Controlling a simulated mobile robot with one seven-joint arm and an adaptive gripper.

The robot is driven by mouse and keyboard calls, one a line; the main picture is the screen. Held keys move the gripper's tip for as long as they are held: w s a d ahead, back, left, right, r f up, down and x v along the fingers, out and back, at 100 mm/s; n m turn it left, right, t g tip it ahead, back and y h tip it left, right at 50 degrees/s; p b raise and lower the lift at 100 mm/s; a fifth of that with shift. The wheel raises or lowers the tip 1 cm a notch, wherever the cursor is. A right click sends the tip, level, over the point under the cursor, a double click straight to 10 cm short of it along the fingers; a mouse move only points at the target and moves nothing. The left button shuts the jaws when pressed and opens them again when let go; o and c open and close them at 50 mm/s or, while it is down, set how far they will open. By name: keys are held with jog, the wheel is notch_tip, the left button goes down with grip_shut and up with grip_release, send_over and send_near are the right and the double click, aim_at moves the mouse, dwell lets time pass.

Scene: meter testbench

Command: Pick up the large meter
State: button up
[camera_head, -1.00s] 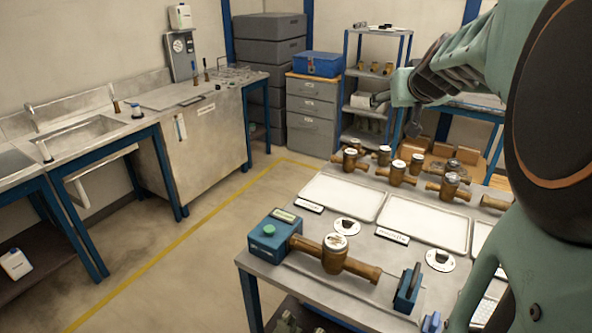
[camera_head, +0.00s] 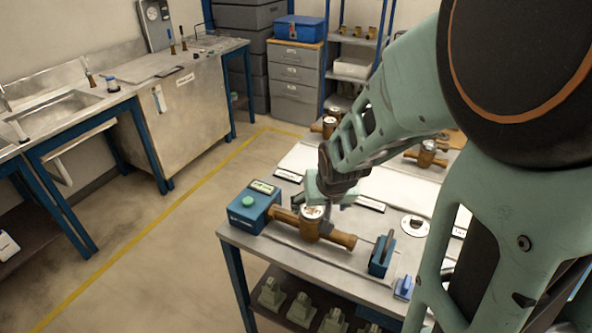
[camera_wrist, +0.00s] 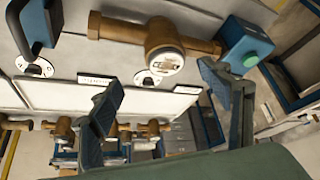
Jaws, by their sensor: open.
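The large meter (camera_head: 311,224), a brass body with a white round dial, lies at the table's front edge, between a blue block with a green knob (camera_head: 249,203) and a blue upright clamp piece (camera_head: 382,254). My gripper (camera_head: 328,192) is just above and behind it, partly covering its dial in the head view. In the wrist view, the meter (camera_wrist: 164,45) shows near the top, beyond my open, empty fingers (camera_wrist: 165,92). The fingers appear apart from it.
Smaller brass meters (camera_head: 428,153) stand farther back on the table. White trays (camera_head: 398,188) and round labels (camera_head: 415,227) lie between. A lower shelf holds several grey-green fittings (camera_head: 299,308). Floor to the left is clear.

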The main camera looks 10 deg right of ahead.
aim_at(312, 209)
jog(key=b+x, duration=0.1)
jog(key=x, duration=0.3)
jog(key=shift+a+b, duration=0.1)
jog(key=shift+b, duration=0.3)
jog(key=b+x, duration=0.1)
jog(key=x, duration=0.2)
jog(key=b+x, duration=0.1)
jog(key=x, duration=0.1)
jog(key=shift+w+a+f+b, duration=0.1)
jog(key=shift+w+a+b, duration=0.25)
jog(key=shift+w, duration=0.25)
jog(key=shift+c, duration=0.4)
grip_shut()
jog(key=shift+w+r, duration=0.15)
jog(key=shift+r, duration=0.1)
